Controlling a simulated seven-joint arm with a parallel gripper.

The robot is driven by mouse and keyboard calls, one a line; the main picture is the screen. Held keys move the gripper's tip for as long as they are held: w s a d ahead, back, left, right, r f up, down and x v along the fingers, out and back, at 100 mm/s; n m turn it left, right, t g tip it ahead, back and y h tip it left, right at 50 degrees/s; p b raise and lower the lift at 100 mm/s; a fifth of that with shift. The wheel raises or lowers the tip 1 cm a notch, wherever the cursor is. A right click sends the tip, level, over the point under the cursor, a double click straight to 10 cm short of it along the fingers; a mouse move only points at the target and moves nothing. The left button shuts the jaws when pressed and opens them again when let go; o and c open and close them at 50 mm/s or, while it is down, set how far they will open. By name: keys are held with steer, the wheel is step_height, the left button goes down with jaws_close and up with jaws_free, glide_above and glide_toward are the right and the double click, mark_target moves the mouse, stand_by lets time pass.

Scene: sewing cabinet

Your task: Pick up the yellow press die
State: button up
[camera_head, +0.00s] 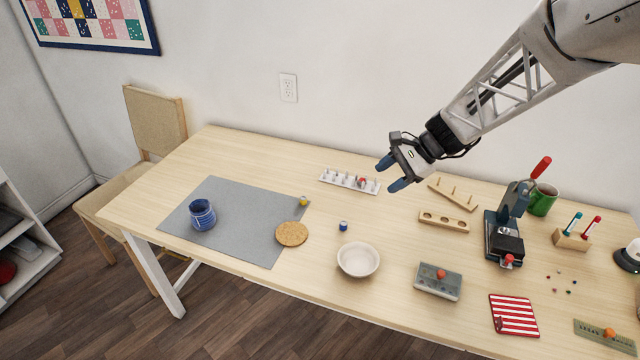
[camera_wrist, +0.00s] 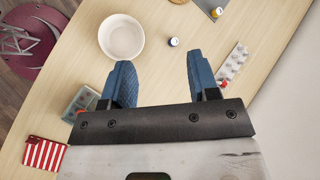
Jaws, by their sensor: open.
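The small yellow press die (camera_head: 304,201) sits on the right edge of the grey mat (camera_head: 235,235), behind the cork coaster. In the wrist view a small yellow-topped piece, apparently the die (camera_wrist: 216,12), shows at the top edge on the mat corner. My gripper (camera_head: 391,173) is open and empty. It hangs above the back of the table, to the right of the die and well apart from it. Its two blue fingers also show in the wrist view (camera_wrist: 159,62), with bare table between them.
A small blue piece (camera_head: 343,226) stands right of the cork coaster (camera_head: 291,234). A white bowl (camera_head: 358,260) is in front. A white pegged rack (camera_head: 349,181) lies between the die and my gripper. A blue cup (camera_head: 202,214) stands on the mat. A press (camera_head: 504,235) stands right.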

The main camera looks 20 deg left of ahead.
steer(key=w+a+f+m+y, duration=0.3)
steer(key=w+a+f, duration=0.5)
steer(key=a+f, duration=0.25)
steer(key=m+g+y, duration=0.1)
steer(key=m+y, duration=0.1)
steer(key=m, duration=0.2)
glide_toward(301, 198)
steer(key=shift+a+f, duration=0.2)
steer(key=shift+a, duration=0.15)
steer(key=shift+x, duration=1.25)
steer(key=shift+x, duration=2.65)
steer(key=shift+d, duration=0.1)
jaws_close()
